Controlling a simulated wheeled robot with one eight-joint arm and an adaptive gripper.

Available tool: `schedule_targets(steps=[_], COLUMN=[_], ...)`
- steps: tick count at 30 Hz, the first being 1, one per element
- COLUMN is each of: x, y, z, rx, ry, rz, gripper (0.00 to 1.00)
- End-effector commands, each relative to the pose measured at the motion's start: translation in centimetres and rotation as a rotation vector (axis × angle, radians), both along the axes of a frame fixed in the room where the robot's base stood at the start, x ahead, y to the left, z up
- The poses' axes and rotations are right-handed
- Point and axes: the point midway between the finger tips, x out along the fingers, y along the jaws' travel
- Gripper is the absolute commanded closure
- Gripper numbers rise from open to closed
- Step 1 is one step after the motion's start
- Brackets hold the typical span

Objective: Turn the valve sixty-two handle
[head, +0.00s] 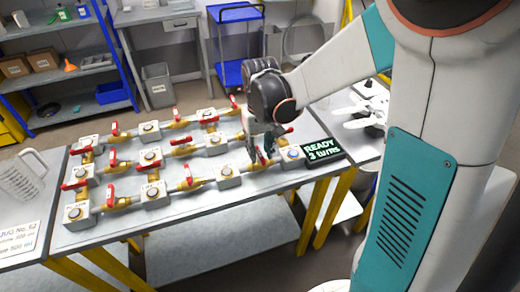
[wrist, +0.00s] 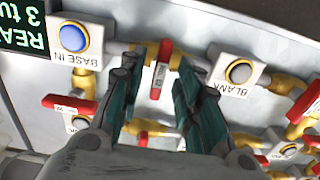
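A red valve handle (wrist: 159,78) with a small white label sits on the brass pipe between the BASE IN box (wrist: 75,42) and a box marked BLANK (wrist: 238,70). The label is too small to read surely as sixty-two. My gripper (wrist: 162,62) is open, with one teal finger on each side of this handle; contact cannot be told. In the head view my gripper (head: 261,157) is low over the front pipe row, near its right end, and hides most of that handle. The BASE IN box also shows there (head: 291,153).
Several other red handles, brass pipes and button boxes (head: 152,193) cover the table (head: 200,215) to the left. A jug (head: 22,178) is at far left. Another red handle (wrist: 70,107) lies close by in the wrist view.

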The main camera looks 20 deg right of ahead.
Motion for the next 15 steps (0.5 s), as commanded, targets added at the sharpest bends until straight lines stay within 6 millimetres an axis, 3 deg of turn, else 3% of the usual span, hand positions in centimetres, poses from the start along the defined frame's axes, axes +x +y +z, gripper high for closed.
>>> schedule_targets(steps=[5,15], x=[0.0,0.0], y=[0.0,0.0], z=[2.2,8.8], rx=[0.0,0.0], ry=[0.0,0.0], rz=[0.0,0.0], gripper=[0.69,0.69])
